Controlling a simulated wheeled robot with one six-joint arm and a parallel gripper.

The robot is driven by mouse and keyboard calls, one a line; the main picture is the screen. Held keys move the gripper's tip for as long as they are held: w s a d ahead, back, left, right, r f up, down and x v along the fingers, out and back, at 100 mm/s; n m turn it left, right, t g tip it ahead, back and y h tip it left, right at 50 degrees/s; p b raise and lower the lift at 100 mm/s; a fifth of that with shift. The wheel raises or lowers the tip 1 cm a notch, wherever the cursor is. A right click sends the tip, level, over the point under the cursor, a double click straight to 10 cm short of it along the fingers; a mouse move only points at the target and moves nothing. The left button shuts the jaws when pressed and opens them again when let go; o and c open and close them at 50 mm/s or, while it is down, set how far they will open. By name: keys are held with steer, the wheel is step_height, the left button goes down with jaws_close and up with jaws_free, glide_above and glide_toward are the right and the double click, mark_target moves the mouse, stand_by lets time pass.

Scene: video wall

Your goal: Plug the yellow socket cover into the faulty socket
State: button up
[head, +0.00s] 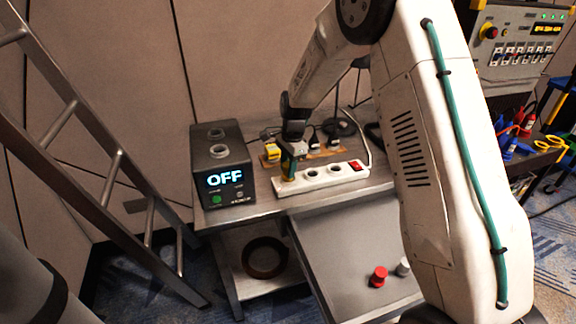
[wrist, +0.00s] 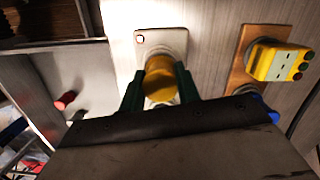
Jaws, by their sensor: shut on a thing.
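The yellow socket cover (wrist: 160,80) is round and sits between the two green fingers of my gripper (wrist: 160,88), which are shut on it. In the head view my gripper (head: 289,166) points down at the left end of the white power strip (head: 316,184). The cover's yellow edge shows just below the fingers there, at the strip's surface. I cannot tell whether it is seated in a socket or only above it. The strip has open round sockets to the right and a red switch.
Behind the strip, a wooden board (head: 325,153) holds several plugs, with a yellow one (head: 272,152) at its left. A black box (head: 222,166) reading OFF stands left. A red knob (head: 379,276) is on the lower grey surface. A ladder (head: 72,104) leans at left.

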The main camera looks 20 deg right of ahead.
steer(key=o, duration=1.6)
steer(key=shift+c, duration=0.2)
steer(key=shift+r, duration=2.95)
